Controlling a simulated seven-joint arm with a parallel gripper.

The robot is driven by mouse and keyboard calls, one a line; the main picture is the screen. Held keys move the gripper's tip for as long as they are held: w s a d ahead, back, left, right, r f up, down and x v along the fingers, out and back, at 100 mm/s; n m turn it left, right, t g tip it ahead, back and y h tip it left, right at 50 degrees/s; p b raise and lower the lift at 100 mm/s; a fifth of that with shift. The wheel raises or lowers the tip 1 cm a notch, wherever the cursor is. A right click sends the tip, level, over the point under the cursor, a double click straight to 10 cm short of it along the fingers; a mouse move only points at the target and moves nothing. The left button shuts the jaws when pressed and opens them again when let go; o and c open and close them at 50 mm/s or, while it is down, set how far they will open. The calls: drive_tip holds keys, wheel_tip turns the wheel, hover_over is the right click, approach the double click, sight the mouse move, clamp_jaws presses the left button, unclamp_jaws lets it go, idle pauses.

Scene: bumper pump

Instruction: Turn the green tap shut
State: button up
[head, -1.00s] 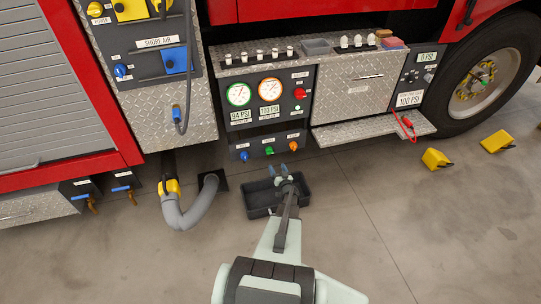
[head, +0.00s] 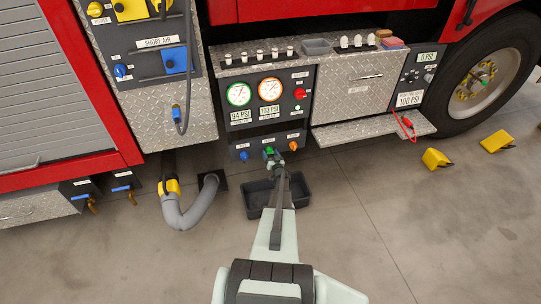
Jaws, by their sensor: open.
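The green tap (head: 268,150) sits between a blue tap (head: 244,155) and an orange tap (head: 293,146) on the dark strip below the gauge panel. My gripper (head: 271,158) is at the green tap, its fingers partly over or just in front of it. It is open. I cannot tell whether the fingers touch the tap or stand around its handle. The lower part of the tap is hidden by the gripper.
A black tray (head: 257,199) lies on the floor below, partly behind my arm. A grey hose (head: 190,216) curves on the floor to the left. A metal step (head: 370,130) juts out at right. Yellow wheel chocks (head: 435,159) stand farther right.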

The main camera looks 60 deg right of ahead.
drive_tip(key=c, duration=1)
drive_tip(key=shift+s, duration=0.1)
drive_tip(key=n, duration=0.4)
drive_tip(key=shift+s+d+n+g, duration=0.15)
drive_tip(key=shift+d+n+g, duration=0.05)
drive_tip(key=shift+n+g, duration=0.1)
drive_tip(key=n, duration=0.4)
drive_tip(key=shift+s+r, duration=0.1)
drive_tip(key=n, duration=0.4)
drive_tip(key=shift+d+r+n+g, duration=0.1)
drive_tip(key=shift+r+n+g, duration=0.05)
drive_tip(key=shift+n+g, duration=0.15)
drive_tip(key=shift+r+n, duration=0.15)
drive_tip(key=shift+n, duration=1.65)
drive_tip(key=shift+o, duration=0.2)
drive_tip(key=shift+n+h, duration=0.3)
